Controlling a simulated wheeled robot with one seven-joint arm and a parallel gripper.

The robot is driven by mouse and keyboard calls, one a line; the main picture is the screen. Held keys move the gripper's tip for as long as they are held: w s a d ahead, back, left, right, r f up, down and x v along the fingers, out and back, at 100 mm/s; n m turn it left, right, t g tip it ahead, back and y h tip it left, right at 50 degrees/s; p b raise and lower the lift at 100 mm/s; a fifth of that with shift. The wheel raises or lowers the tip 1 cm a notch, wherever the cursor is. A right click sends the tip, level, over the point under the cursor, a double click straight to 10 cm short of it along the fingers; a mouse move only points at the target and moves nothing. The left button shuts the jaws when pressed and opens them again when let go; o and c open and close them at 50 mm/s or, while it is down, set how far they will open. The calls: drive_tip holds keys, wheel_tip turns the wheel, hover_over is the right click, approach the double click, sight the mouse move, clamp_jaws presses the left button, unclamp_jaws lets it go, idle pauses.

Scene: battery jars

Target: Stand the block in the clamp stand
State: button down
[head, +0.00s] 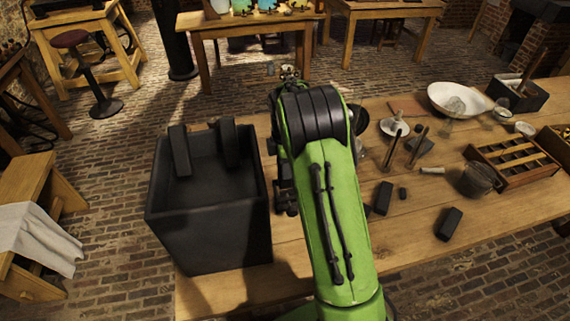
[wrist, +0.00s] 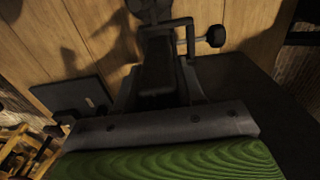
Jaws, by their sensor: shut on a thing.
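In the wrist view my gripper (wrist: 157,92) is shut on a dark block (wrist: 155,72), which lies between its two fingers. A dark clamp stand (wrist: 187,40) with a bracket and round screw knob is just beyond and beside the block. The images are too dark to tell whether block and stand touch. In the head view, a dark part that looks like the stand (head: 283,192) shows at the left edge of my green arm. The arm hides the gripper and held block there.
A tall black bin (head: 210,220) stands left of my arm, with dark slabs in it. Loose black blocks (head: 449,224) lie on the wooden bench (head: 420,255) at right, near a metal pot (head: 479,180) and a wooden rack (head: 515,160).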

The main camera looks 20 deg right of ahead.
drive_tip(key=shift+f+b, duration=2)
drive_tip(key=shift+f, duration=0.9)
drive_tip(key=c, duration=0.6)
unclamp_jaws()
wheel_tip(320, 180, up, 16)
drive_tip(key=p, duration=0.3)
drive_tip(key=shift+p, duration=0.35)
drive_tip(key=shift+f, duration=0.1)
